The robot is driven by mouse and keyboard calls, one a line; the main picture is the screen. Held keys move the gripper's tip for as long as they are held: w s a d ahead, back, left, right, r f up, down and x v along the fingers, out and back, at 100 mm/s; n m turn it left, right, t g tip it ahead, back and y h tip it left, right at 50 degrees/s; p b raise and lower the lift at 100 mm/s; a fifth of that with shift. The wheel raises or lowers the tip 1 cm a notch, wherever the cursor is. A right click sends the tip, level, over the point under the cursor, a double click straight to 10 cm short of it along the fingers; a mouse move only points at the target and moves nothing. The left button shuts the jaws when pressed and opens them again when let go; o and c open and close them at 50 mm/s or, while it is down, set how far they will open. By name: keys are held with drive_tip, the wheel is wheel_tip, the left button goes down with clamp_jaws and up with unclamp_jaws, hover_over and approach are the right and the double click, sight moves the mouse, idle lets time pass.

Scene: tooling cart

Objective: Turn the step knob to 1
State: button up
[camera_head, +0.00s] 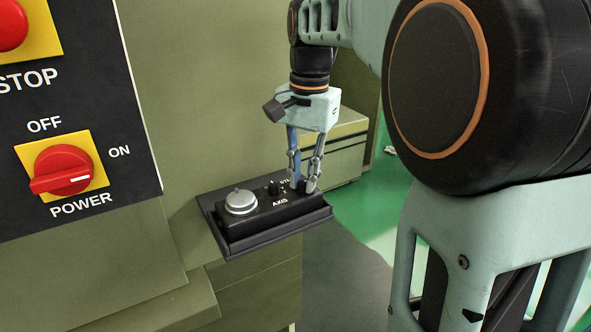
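A black control box (262,220) with white lettering lies on a dark tray. It bears a large silver knob (241,201) at left and a small black knob (274,188) above the word AXIS. A label that starts with "STE" is partly hidden by my gripper. My gripper (303,187) points down at the right end of the box, its two fingertips low and a little apart. A dark shape, possibly the step knob, shows between the tips. Its pointer and setting are hidden, and whether the fingers touch it cannot be told.
A black panel (117,118) at left carries a red POWER switch (64,171) on a yellow plate and a red STOP button (10,25). The dark tray (262,243) juts from the olive cabinet. Green floor (385,200) is open at right behind my arm.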

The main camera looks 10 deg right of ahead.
clamp_jaws()
drive_tip(key=shift+r+n, duration=0.1)
drive_tip(key=shift+n, duration=0.2)
drive_tip(key=shift+n+p, duration=1.15)
drive_tip(key=shift+n, duration=0.05)
drive_tip(key=shift+w+n+p, duration=0.1)
drive_tip(key=shift+n+p, duration=1.25)
drive_tip(key=shift+n, duration=1.55)
drive_tip(key=o, duration=0.6)
unclamp_jaws()
drive_tip(key=shift+o, duration=0.2)
